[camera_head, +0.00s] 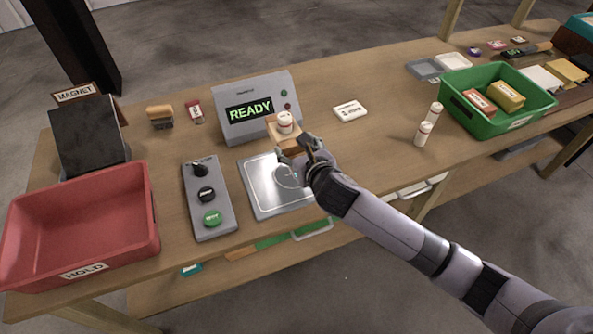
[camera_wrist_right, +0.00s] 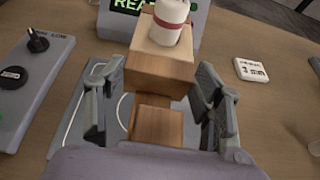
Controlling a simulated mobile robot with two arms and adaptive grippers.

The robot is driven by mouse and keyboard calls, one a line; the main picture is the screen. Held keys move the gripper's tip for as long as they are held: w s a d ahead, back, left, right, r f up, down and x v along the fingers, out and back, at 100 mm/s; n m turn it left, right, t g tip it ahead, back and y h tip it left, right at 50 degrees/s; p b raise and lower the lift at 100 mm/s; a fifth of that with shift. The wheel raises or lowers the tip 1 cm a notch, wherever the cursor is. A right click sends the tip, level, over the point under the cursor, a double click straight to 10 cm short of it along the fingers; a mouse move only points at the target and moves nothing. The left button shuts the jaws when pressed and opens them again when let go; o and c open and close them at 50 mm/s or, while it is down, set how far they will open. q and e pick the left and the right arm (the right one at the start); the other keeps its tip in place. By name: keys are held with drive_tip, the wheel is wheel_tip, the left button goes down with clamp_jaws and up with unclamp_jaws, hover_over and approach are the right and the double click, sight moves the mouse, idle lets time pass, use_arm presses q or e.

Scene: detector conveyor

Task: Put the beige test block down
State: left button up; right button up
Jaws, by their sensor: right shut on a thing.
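The beige test block (camera_head: 283,137) is in my right gripper (camera_head: 300,148), above or at the back edge of the silver detector plate (camera_head: 258,192). I cannot tell whether its underside touches anything. In the right wrist view the block (camera_wrist_right: 160,68) has a pale top, a brown wooden front and a lower wooden part between the fingers (camera_wrist_right: 158,110). A white bottle with a red band (camera_wrist_right: 166,22) appears upright on its top; it also shows in the head view (camera_head: 285,122). My left gripper is out of view.
A grey detector box reading READY (camera_head: 262,88) stands just behind. A button panel (camera_head: 211,215) and red HOLD bin (camera_head: 85,220) are left. Bare table lies between.

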wheel_tip(320, 180, down, 5)
drive_tip(key=shift+f, duration=0.1)
wheel_tip(320, 180, down, 4)
drive_tip(key=shift+r, duration=0.2)
drive_tip(key=shift+f, duration=0.35)
drive_tip(key=shift+f, duration=0.1)
drive_tip(key=o, duration=1.3)
drive_tip(key=shift+f, duration=0.1)
